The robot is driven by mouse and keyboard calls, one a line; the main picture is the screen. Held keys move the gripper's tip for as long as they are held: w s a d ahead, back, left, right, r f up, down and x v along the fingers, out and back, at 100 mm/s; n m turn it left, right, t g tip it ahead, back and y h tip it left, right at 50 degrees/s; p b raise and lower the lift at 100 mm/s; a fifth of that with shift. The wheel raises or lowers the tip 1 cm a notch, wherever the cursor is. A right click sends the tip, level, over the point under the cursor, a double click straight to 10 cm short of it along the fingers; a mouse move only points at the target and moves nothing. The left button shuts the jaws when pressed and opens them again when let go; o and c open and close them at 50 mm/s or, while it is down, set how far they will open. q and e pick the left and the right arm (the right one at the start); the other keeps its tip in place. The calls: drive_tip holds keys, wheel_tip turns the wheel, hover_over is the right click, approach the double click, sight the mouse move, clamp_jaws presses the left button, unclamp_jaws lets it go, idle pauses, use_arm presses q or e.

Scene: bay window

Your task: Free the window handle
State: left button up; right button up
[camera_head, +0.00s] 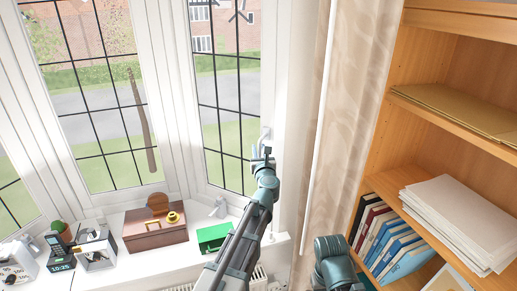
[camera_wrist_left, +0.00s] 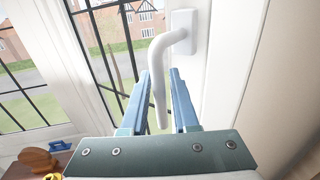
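The white window handle (camera_head: 265,133) is on the frame of the right-hand window pane in the head view. In the left wrist view the handle (camera_wrist_left: 159,75) bends out from its mounting plate (camera_wrist_left: 184,34) and its grip hangs downward. My left gripper (camera_head: 262,157) is at the handle. In the left wrist view its two blue fingers (camera_wrist_left: 160,105) stand on either side of the grip, with narrow gaps showing, so it looks open around the handle. My right gripper is not in view; only a part of my right arm shows low in the head view.
On the sill stand a brown box (camera_head: 154,236), a green box (camera_head: 213,238), a clock (camera_head: 61,259) and a potted cactus (camera_head: 60,229). A beige curtain (camera_head: 353,110) hangs right of the window. A wooden bookshelf (camera_head: 445,60) with books and paper fills the right.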

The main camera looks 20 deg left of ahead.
use_arm(q)
drive_tip(key=shift+w+a, duration=0.3)
drive_tip(key=shift+w, duration=0.35)
clamp_jaws()
idle(1.1)
